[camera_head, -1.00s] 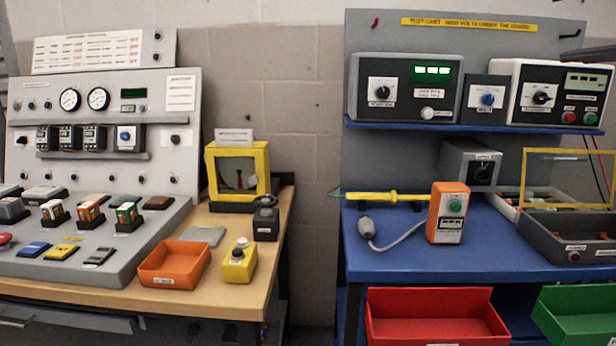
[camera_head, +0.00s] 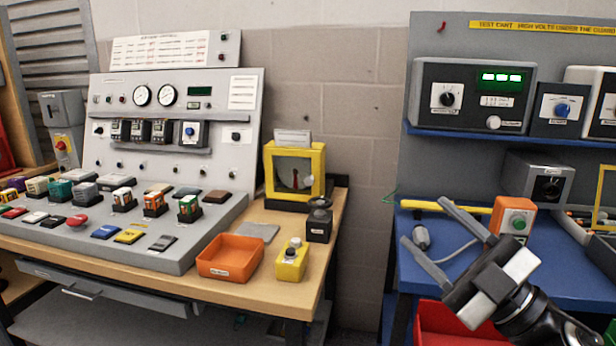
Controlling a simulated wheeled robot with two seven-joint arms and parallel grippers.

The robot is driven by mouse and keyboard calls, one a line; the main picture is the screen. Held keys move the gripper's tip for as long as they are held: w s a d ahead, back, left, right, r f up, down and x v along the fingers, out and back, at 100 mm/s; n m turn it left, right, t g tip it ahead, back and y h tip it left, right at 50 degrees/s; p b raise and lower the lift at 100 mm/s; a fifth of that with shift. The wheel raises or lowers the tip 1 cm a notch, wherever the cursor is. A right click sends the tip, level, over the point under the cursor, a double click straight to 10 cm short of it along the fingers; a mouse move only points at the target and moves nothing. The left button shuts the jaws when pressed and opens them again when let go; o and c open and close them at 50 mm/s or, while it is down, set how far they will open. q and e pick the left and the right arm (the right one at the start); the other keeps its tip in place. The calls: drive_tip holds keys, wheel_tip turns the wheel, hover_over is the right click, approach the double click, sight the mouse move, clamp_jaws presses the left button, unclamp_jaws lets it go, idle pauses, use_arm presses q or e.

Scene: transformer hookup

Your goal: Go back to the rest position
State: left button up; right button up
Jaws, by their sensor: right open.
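My right gripper (camera_head: 428,232) is in the head view at the lower right. Its two grey fingers are spread wide and point up and left, with nothing between them. It appears in front of the blue test cart bench (camera_head: 556,232) and hides part of the orange tester (camera_head: 513,217) and its cable. A grey probe (camera_head: 421,238) shows between the fingers in the picture, lying on the bench behind. I cannot tell the gap in depth. My left gripper is not in view.
A wooden bench (camera_head: 262,297) on the left carries a sloped control panel (camera_head: 180,240), an orange tray (camera_head: 230,258), a yellow button box (camera_head: 292,262) and a yellow-framed box (camera_head: 268,170). A red bin (camera_head: 432,322) sits under the cart. A gap separates the benches.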

wheel_tip(320, 180, down, 14)
drive_tip(key=d+m+t+h, duration=0.2)
drive_tip(key=m+t+h, duration=0.1)
drive_tip(key=m+h, duration=0.8)
drive_tip(key=s+a+f+m+g+h, duration=0.1)
drive_tip(key=s+a+f+m+g, duration=0.1)
drive_tip(key=s+f, duration=0.6)
drive_tip(key=s+a+f+m+g+h, duration=0.1)
drive_tip(key=s+a+f+m+g, duration=0.2)
drive_tip(key=f, duration=1)
drive_tip(key=s+m+g, duration=0.1)
drive_tip(key=s+g, duration=0.2)
drive_tip(key=s, duration=0.1)
drive_tip(key=shift+s+m+g+h+p, duration=0.3)
drive_tip(key=shift+s+g+p, duration=0.05)
drive_tip(key=shift+g+p, duration=0.05)
drive_tip(key=shift+f, duration=0.1)
